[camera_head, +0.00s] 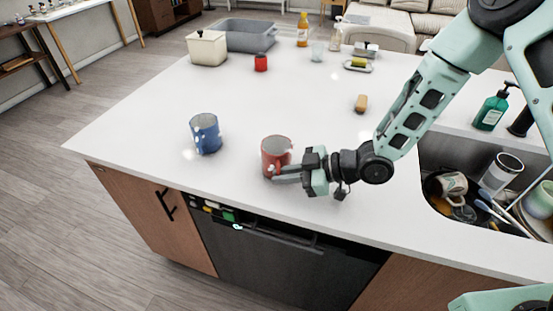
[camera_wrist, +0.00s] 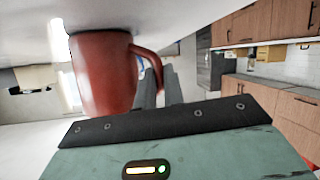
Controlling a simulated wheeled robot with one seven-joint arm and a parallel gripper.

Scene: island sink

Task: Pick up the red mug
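The red mug (camera_head: 275,155) stands upright on the white counter near its front edge. In the wrist view the mug (camera_wrist: 100,72) is large, left of centre, with its handle curving right toward my fingers. My gripper (camera_head: 286,174) reaches in from the right, low beside the mug. The exact contact is partly hidden.
A blue mug (camera_head: 205,134) stands left of the red mug. A sink (camera_head: 430,150) with dishes is at the right, beside a green soap bottle (camera_head: 491,110). The middle of the counter (camera_head: 240,100) is clear.

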